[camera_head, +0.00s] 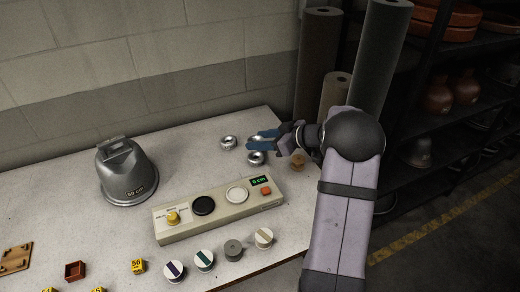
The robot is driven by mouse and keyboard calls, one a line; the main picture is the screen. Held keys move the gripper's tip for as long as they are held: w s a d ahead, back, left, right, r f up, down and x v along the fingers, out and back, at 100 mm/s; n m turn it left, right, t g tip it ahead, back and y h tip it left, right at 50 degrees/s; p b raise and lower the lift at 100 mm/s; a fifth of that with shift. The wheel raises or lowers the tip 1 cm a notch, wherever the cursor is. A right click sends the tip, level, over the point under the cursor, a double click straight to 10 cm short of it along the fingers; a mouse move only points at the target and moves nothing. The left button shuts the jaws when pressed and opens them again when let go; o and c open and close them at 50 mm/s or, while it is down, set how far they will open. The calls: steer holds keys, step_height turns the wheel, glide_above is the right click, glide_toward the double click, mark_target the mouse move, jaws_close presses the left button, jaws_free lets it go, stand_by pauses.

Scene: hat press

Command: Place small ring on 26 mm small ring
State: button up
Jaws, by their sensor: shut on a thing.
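My gripper (253,140), with blue fingers, reaches in from the right over the back right of the table. One silvery ring (228,143) lies on the table just left of the fingertips. Another silvery ring (257,159) lies just in front of the fingers, close below them in the picture. No size marks are readable on the rings, so I cannot tell which is 26 mm. The height of the held ring above the table is unclear.
A grey bell-shaped form (127,175) stands at the left. A control box (215,214) with knob, discs and display lies in front of the rings. Several round caps (204,260) line the front edge. A brown hexagonal piece (297,162) sits near my wrist. Tall rolls (318,65) stand behind.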

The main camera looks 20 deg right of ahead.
mark_target(260, 158)
steer(key=shift+f+p, duration=0.55)
steer(key=shift+f, duration=1.7)
steer(key=shift+f+b, duration=0.2)
steer(key=shift+b, duration=0.2)
steer(key=o, duration=1.2)
steer(key=shift+c, duration=0.2)
steer(key=shift+r, duration=0.15)
steer(key=shift+r+p, duration=0.15)
steer(key=shift+p, duration=0.35)
steer(key=b+v, duration=0.3)
steer(key=v, duration=0.9)
